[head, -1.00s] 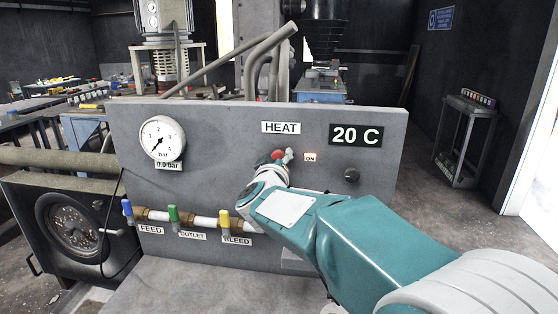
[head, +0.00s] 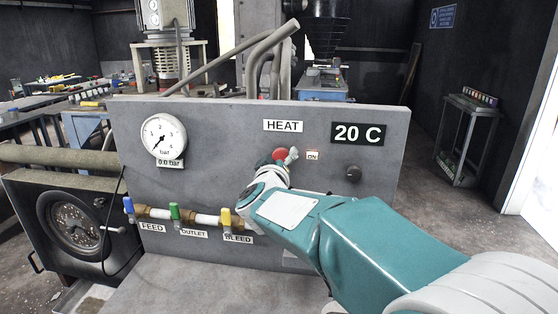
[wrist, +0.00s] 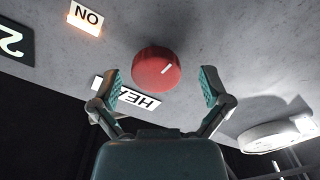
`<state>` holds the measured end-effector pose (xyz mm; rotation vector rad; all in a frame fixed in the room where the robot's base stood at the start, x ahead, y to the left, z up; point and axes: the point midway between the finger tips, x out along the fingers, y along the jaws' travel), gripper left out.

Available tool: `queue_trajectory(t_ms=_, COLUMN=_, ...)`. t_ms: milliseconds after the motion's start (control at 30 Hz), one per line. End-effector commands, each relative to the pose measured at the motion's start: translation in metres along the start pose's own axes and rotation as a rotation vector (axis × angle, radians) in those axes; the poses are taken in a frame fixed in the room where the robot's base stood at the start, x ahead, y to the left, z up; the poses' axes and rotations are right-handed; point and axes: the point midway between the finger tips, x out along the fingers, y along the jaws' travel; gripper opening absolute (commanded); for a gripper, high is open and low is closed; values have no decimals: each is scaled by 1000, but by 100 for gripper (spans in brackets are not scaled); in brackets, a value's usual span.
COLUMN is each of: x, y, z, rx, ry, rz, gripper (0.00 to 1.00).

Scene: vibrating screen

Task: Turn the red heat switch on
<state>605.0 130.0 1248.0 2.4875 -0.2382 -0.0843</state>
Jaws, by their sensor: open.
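The red heat switch (head: 281,154) is a round knob on the grey panel, below the HEAT label (head: 283,126) and left of the small ON label (head: 312,155). My gripper (wrist: 161,87) is open and empty. Its two teal-padded fingers stand apart, one toward each side of the knob, with visible gaps. In the head view my gripper (head: 279,160) is at the knob, and my wrist hides part of it. The display (head: 358,133) reads 20 C.
A black knob (head: 353,173) is at the panel's right. A pressure gauge (head: 164,136) is at the upper left. Blue (head: 129,206), green (head: 174,211) and yellow (head: 226,217) valve handles line the pipe at the lower left, near my forearm.

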Motion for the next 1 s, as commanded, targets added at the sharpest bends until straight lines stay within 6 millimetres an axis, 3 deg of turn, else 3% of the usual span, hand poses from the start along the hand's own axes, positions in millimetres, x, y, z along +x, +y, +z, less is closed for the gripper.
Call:
queue_trajectory(t_ms=500, x=-98, y=-4, z=-1, rx=-2, ry=2, rz=-4, gripper=97)
queue_trajectory(t_ms=700, x=-111, y=-4, z=0, rx=-3, ry=-1, rz=-3, gripper=97)
queue_trajectory(t_ms=1000, x=-111, y=-4, z=1, rx=3, ry=-2, rz=-2, gripper=97)
